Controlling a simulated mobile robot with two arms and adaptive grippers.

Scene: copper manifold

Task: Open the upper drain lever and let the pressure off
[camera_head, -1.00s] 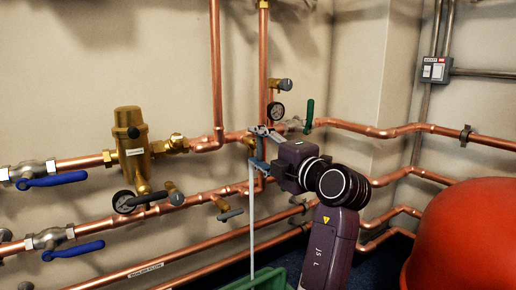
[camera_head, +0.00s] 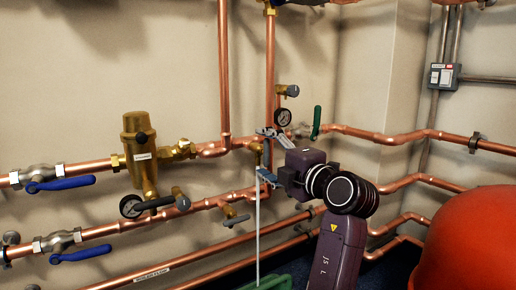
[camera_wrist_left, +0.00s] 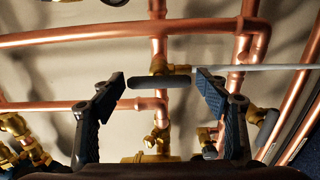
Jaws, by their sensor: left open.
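A small brass drain valve (camera_wrist_left: 158,66) with a dark lever (camera_wrist_left: 147,79) shows in the left wrist view. The lever lies crosswise between the fingers of my left gripper (camera_wrist_left: 159,84), with a gap visible at each side. In the head view my left gripper (camera_head: 267,154) is open at this valve, and its fingers and wrist partly hide it. A pale thin hose (camera_head: 258,225) runs down from there to a green container (camera_head: 268,282). I cannot tell how far the lever is turned. My right gripper is out of view.
A gauge (camera_head: 283,117), a green handle (camera_head: 317,122) and a grey-handled valve (camera_head: 287,91) sit close above. A lower drain valve (camera_head: 234,219) is below left. Copper pipes run along the wall. A red tank (camera_head: 470,240) stands at the right.

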